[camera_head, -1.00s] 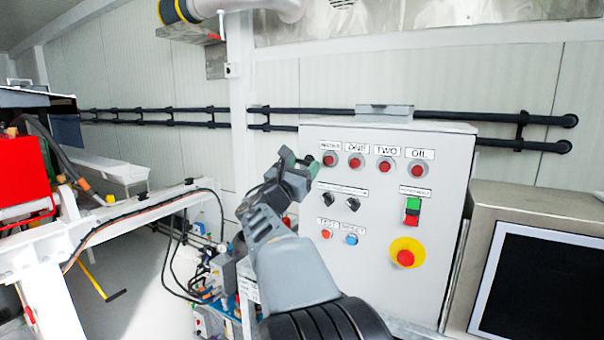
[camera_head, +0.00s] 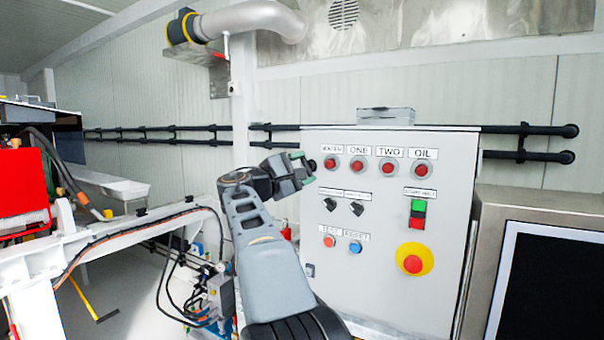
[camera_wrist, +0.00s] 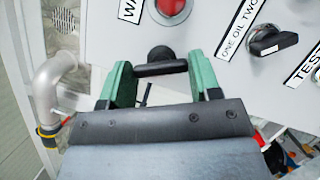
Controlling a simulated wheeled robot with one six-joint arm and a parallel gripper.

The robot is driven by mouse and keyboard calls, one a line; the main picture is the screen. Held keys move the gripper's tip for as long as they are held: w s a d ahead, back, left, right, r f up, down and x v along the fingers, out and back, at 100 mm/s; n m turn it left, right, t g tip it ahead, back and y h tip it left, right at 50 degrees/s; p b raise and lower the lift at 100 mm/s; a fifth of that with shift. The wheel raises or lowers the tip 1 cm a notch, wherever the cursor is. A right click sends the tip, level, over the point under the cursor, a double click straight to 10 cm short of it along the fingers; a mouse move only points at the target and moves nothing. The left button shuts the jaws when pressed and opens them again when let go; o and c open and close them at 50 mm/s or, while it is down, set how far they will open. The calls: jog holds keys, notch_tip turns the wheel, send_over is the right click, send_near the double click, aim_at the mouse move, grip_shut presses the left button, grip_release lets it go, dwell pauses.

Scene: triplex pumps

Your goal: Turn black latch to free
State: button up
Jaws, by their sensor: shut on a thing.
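The black latch (camera_wrist: 160,67) shows in the wrist view as a bar with a round black knob above it, on the grey panel face. My gripper (camera_wrist: 159,78) has its two green-lined fingers on either side of the bar and is shut on it. In the head view my gripper (camera_head: 303,170) is at the upper left edge of the grey control cabinet (camera_head: 385,270), left of the red WATER button (camera_head: 330,163). There, the gripper hides most or all of the latch.
Several red buttons, two black selector switches (camera_head: 357,208) and a yellow-ringed emergency stop (camera_head: 414,260) are on the cabinet front. A framed screen (camera_head: 550,285) stands at right. A white beam with hoses (camera_head: 125,228) is at left. A grey pipe (camera_head: 250,18) runs overhead.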

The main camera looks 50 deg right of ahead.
jog(key=m+y, duration=0.1)
jog(key=m, duration=0.4)
jog(key=shift+r+g+y, duration=0.15)
jog(key=shift+g+y, duration=0.25)
jog(key=shift+m, duration=0.5)
jog(key=o, duration=0.6)
jog(key=shift+o, duration=0.2)
jog(key=shift+a, duration=0.1)
jog(key=w+a+b, duration=0.1)
jog(key=w+a, duration=0.1)
jog(key=a, duration=1.1)
jog(key=shift+a, duration=0.25)
